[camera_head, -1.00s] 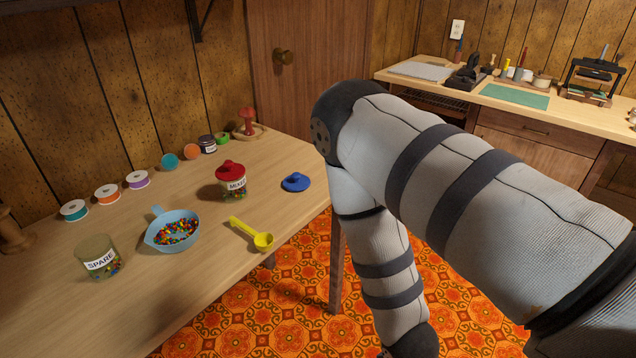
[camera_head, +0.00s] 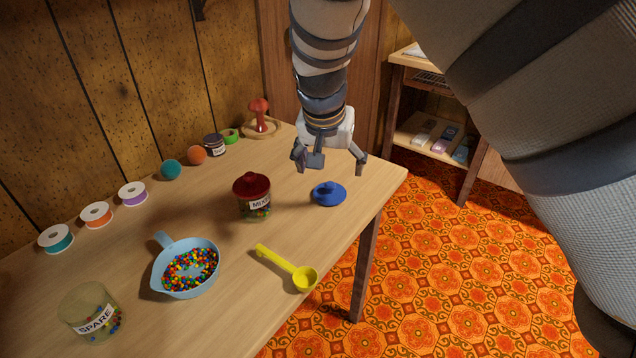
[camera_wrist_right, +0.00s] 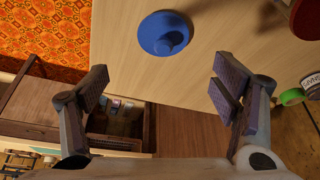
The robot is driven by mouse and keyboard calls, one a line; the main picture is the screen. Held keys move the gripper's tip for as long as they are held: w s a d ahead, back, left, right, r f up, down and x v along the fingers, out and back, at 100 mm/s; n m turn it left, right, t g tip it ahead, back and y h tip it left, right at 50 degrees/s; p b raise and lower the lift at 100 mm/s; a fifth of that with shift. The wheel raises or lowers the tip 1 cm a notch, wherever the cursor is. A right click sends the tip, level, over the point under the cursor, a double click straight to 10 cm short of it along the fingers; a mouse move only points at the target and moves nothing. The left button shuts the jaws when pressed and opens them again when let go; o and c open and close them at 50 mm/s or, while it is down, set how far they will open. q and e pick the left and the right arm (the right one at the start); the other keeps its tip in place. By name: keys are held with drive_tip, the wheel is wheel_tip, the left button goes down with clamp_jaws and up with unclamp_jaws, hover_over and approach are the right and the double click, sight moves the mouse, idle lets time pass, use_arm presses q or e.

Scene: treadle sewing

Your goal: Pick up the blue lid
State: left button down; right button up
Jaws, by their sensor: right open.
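The blue lid (camera_head: 329,193) lies flat on the wooden table near its right edge, knob up. It also shows at the top of the right wrist view (camera_wrist_right: 165,33). My right gripper (camera_head: 328,165) hangs above the table, just behind and above the lid. Its fingers are spread apart with nothing between them, and they do not touch the lid. In the right wrist view the open fingers (camera_wrist_right: 160,92) are below the lid in the picture. My left gripper is not in view.
The MIXED jar with a red lid (camera_head: 252,197) stands left of the blue lid. A yellow scoop (camera_head: 287,268), a blue bowl of beads (camera_head: 187,268) and the SPARE jar (camera_head: 92,314) are nearer. A red-handled object (camera_head: 261,118) stands behind. Bare tabletop surrounds the lid.

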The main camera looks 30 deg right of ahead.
sight(330, 184)
drive_tip(key=x, duration=0.4)
drive_tip(key=b+x, duration=0.1)
drive_tip(key=x, duration=0.2)
drive_tip(key=shift+a+f, duration=0.15)
drive_tip(key=shift+f, duration=0.25)
drive_tip(key=shift+w+f, duration=0.25)
drive_tip(key=shift+f, duration=0.05)
drive_tip(key=shift+r, duration=0.1)
drive_tip(key=c, duration=0.8)
